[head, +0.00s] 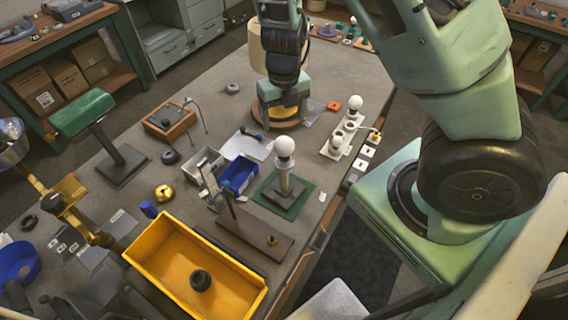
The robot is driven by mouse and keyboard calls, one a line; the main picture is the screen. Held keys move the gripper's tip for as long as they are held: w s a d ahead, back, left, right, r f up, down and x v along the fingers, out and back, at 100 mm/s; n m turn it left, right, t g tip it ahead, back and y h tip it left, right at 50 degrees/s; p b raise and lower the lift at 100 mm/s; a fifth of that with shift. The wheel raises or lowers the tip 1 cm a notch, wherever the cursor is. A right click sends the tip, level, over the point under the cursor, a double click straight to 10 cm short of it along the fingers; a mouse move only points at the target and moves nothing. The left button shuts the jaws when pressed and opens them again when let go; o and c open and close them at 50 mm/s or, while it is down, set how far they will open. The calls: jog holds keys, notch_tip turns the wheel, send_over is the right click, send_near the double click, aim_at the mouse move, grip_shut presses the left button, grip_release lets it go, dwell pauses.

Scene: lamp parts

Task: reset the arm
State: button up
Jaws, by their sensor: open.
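My gripper (283,118) hangs over the far middle of the grey workbench (225,110), pointing down. It is open, and I see nothing held in it; its fingertips are small and partly hidden by the wrist. A lamp part with a white bulb (284,147) on an upright post stands on a dark base (284,189) over a green mat (293,209). This lamp is in front of my gripper and apart from it. A cream shade (257,50) stands behind my arm, partly hidden.
A blue bin (250,160), a grey bin (192,178) and a wooden box (170,118) stand mid-bench. A white bulb holder (347,134) is at right. A green-headed lamp (84,112) stands left.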

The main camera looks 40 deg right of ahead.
jog(key=s+a+f+n+g+y+b, duration=0.1)
jog(key=s+a+n+b, duration=0.5)
jog(key=n, duration=0.6)
jog(key=s+a+f+n+y+b, duration=0.1)
jog(key=s+a+n+b, duration=0.4)
jog(key=a+n, duration=0.5)
jog(key=s+a+f+n+b, duration=0.1)
jog(key=s+n+b, duration=0.3)
jog(key=n, duration=0.8)
jog(key=s+a+f+n+t+h+b, duration=0.1)
jog(key=s+n+b, duration=0.4)
jog(key=n, duration=0.7)
jog(key=shift+f+b, duration=0.55)
jog(key=shift+f, duration=0.15)
jog(key=shift+a, duration=0.1)
